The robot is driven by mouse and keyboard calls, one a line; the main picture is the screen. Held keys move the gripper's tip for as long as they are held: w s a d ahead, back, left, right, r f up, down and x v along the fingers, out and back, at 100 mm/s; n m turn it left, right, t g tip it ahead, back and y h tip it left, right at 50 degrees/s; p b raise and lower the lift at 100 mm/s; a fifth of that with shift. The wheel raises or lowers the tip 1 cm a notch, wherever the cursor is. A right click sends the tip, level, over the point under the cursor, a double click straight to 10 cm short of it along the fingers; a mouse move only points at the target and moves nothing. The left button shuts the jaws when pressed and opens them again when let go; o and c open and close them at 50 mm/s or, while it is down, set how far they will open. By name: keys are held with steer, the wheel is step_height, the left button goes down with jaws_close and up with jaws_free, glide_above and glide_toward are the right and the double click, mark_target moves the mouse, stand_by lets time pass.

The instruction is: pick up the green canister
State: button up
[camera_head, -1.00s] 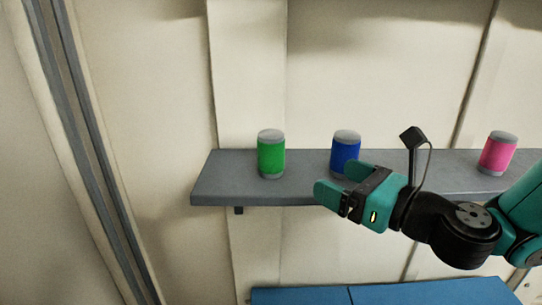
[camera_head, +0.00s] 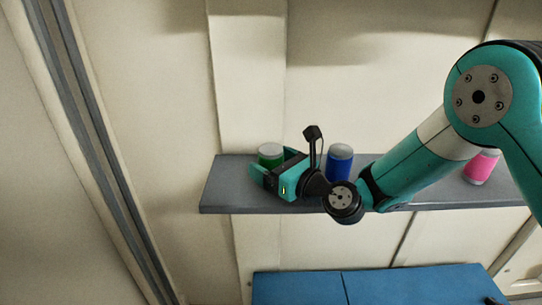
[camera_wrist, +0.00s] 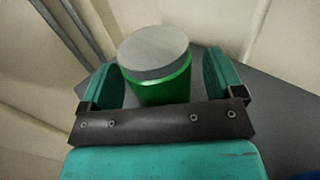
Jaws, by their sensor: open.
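The green canister (camera_head: 270,155) with a grey lid stands upright near the left end of the grey shelf (camera_head: 225,192). My gripper (camera_head: 277,163) is in front of it and hides its lower part in the head view. In the wrist view, the green canister (camera_wrist: 160,75) stands between the two teal fingers of my gripper (camera_wrist: 170,80). The fingers are open, one on each side, with a gap visible at least on the right. I cannot tell whether the left finger touches it.
A blue canister (camera_head: 340,160) stands on the shelf just right of my gripper. A pink canister (camera_head: 481,168) stands farther right, partly behind my arm. A blue surface (camera_head: 300,287) lies below the shelf. The wall (camera_head: 370,70) is close behind.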

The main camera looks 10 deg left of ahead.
steer(key=shift+w+a, duration=0.1)
steer(key=shift+a, duration=0.1)
steer(key=c, duration=1.2)
steer(key=shift+o, duration=0.2)
steer(key=shift+r, duration=0.1)
step_height(320, 180, up, 20)
